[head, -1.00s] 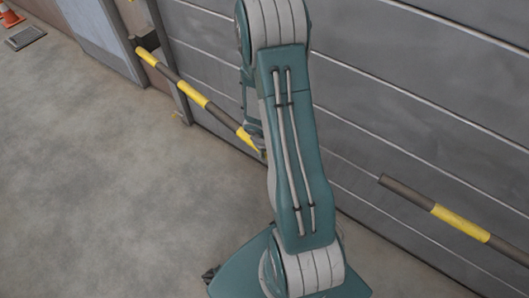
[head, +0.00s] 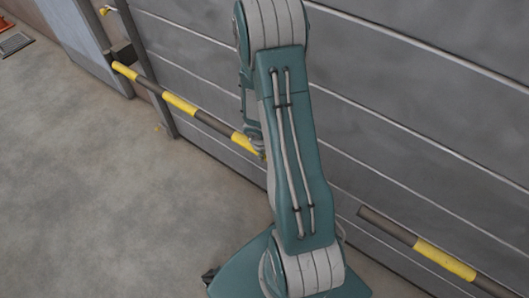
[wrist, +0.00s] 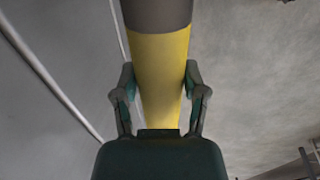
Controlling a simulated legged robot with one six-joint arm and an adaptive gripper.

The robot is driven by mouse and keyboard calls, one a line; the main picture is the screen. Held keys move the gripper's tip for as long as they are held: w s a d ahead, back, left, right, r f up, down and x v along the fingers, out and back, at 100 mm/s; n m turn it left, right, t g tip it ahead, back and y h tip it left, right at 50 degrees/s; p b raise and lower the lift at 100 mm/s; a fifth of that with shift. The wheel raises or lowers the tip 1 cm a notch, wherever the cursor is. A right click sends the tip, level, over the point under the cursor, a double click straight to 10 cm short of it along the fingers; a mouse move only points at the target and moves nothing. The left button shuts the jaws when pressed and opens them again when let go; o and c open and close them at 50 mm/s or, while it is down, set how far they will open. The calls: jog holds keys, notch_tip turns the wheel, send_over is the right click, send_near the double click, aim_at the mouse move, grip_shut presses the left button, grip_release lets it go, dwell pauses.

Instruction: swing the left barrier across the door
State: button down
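The left barrier (head: 180,103) is a yellow and dark striped pole. In the head view it runs from a bracket at the upper left down to my gripper, slanting slightly across the grey door (head: 400,110). In the wrist view the left barrier (wrist: 160,70) passes between my two fingers, with a yellow band at the grip and a dark band beyond. My gripper (wrist: 160,78) has a finger close against each side of the pole and appears shut on it. In the head view my arm hides most of the gripper and the pole's free end.
The right barrier (head: 440,256), also striped, sits at the lower right in front of the door, its free end pointing left. A door-side post (head: 150,80) stands near the left barrier's bracket. The concrete floor (head: 100,200) at left is clear.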

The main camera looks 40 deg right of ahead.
jog(key=shift+w+d+r, duration=0.15)
jog(key=shift+w+d, duration=0.15)
jog(key=shift+d, duration=0.15)
jog(key=c, duration=1.3)
grip_release()
jog(key=shift+d, duration=0.2)
jog(key=o, duration=1.2)
jog(key=shift+d, duration=0.15)
jog(key=shift+c, duration=0.2)
jog(key=shift+w+r, duration=0.1)
jog(key=shift+r, duration=0.5)
notch_tip(320, 180, up, 10)
jog(key=s+a, duration=0.1)
jog(key=a, duration=0.1)
jog(key=shift+a, duration=0.15)
